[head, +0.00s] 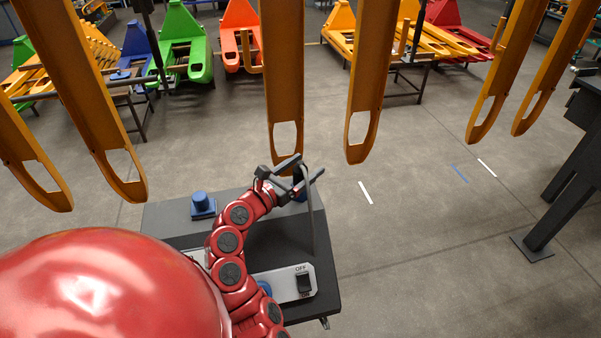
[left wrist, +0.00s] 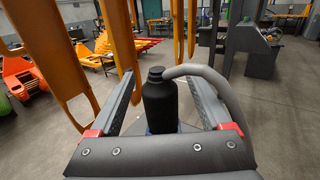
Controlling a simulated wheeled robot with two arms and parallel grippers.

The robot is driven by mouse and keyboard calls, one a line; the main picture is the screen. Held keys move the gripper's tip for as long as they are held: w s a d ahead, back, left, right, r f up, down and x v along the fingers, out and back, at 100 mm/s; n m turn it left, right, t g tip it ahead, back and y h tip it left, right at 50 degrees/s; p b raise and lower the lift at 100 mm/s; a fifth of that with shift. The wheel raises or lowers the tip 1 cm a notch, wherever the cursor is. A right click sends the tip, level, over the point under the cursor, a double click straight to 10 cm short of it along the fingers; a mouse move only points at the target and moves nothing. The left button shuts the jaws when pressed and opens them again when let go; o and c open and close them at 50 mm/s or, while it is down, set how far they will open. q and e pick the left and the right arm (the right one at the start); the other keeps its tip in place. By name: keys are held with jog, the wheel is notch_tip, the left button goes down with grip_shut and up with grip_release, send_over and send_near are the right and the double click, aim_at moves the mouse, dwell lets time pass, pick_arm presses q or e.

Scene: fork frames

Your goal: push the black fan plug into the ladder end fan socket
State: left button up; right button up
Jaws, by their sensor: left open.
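The black fan plug (left wrist: 160,100) stands upright between the two fingers of my left gripper (left wrist: 160,80) in the left wrist view, with a grey cable (left wrist: 215,85) curving from its top to the right. My left gripper (head: 310,166) is open around it, with a gap on each side. In the head view the fingers mostly hide the plug. Something blue shows at the plug's foot, and I cannot tell how far the plug sits in it. A blue socket (head: 202,206) stands on the left of the dark bench top. My right gripper is not in view.
The dark bench (head: 165,218) carries a switch panel (head: 285,284) marked OFF and ON. Orange forks (head: 283,80) hang just beyond the bench, close to my left gripper. A dark stand (head: 565,180) is at the right. Coloured pallet trucks (head: 185,45) stand at the back.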

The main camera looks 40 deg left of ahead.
pick_arm(q)
jog(key=shift+w+d+r, duration=0.1)
jog(key=shift+w+r, duration=0.1)
jog(key=shift+w, duration=0.4)
jog(key=shift+w+f, duration=0.15)
jog(key=shift+w, duration=0.1)
grip_shut()
